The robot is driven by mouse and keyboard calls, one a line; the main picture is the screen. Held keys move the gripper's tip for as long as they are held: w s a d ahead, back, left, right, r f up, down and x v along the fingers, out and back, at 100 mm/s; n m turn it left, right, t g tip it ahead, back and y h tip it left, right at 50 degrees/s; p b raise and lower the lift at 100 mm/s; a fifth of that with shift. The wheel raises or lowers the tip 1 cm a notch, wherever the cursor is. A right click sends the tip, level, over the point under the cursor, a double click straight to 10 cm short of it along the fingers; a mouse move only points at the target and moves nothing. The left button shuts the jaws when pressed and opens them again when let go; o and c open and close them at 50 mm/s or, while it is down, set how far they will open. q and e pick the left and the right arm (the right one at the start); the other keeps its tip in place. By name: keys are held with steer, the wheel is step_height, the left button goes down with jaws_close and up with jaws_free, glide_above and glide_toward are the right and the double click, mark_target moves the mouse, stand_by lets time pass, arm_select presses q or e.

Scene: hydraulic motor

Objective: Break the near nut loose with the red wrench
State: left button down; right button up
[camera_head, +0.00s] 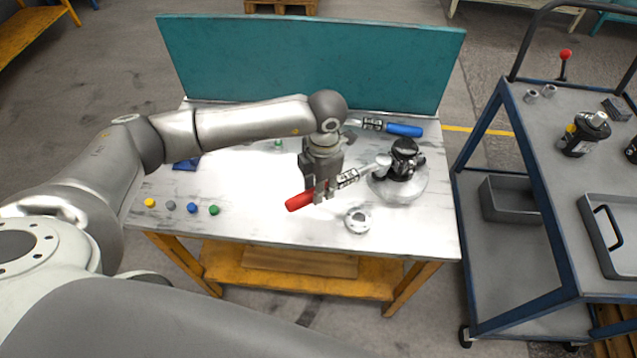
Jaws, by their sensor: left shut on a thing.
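My left gripper (322,192) points down over the table and is shut on the red wrench (299,201) at its handle. The wrench lies roughly level, its metal shaft slanting up to the right. Its head reaches the near left side of the black hydraulic motor (405,150), which stands on a round pale base (411,187). The head looks at or very close to the motor. I cannot tell whether it sits around a nut, as the nuts are too small to make out. My right gripper is not in view.
A blue-handled wrench (404,130) lies behind the motor. A round metal part (357,220) lies near the table's front edge. Several coloured caps (191,207) line the front left. A teal panel (310,65) closes the back. A blue cart (545,150) stands at right.

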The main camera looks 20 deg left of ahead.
arm_select(q)
steer(key=shift+s+d+f, duration=0.1)
steer(key=shift+s+f, duration=0.2)
steer(key=shift+s+d+n+p, duration=0.2)
steer(key=shift+s+d+n, duration=0.3)
steer(key=shift+d, duration=0.2)
steer(key=shift+s+d+n+p, duration=0.2)
steer(key=shift+s+d+n, duration=0.3)
steer(key=shift+d, duration=0.2)
steer(key=shift+s+d+n, duration=0.1)
steer(key=shift+d+n, duration=0.2)
steer(key=shift+a, duration=0.2)
steer(key=shift+w+r, duration=0.15)
steer(key=shift+w, duration=0.05)
